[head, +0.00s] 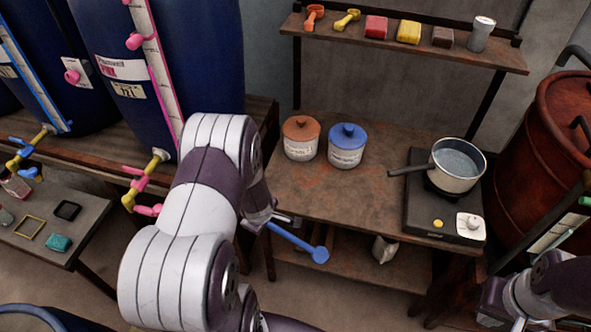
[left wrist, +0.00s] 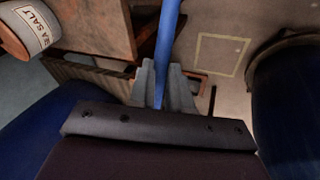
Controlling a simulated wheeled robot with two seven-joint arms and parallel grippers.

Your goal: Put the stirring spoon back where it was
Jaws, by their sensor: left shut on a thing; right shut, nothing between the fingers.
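The stirring spoon (head: 298,242) is blue with a round end, which hangs out past my left gripper toward the lower right in the head view. My left gripper (head: 268,220) is mostly hidden behind my own arm, in front of the bench's left end. In the left wrist view its fingers (left wrist: 165,88) are shut on the spoon's blue handle (left wrist: 168,40), which runs up out of the frame. The spoon's round end is not visible there. My right gripper (head: 492,303) is at the lower right, low in front of the bench, shut and empty.
The bench (head: 335,205) holds a brown-lidded jar (head: 301,138), a blue-lidded jar (head: 347,146) and a pot (head: 457,165) on a hotplate (head: 430,215). Small items stand on the shelf (head: 400,45) above. Blue vats (head: 200,60) stand left, a rust-red drum (head: 555,150) right. The bench's front middle is clear.

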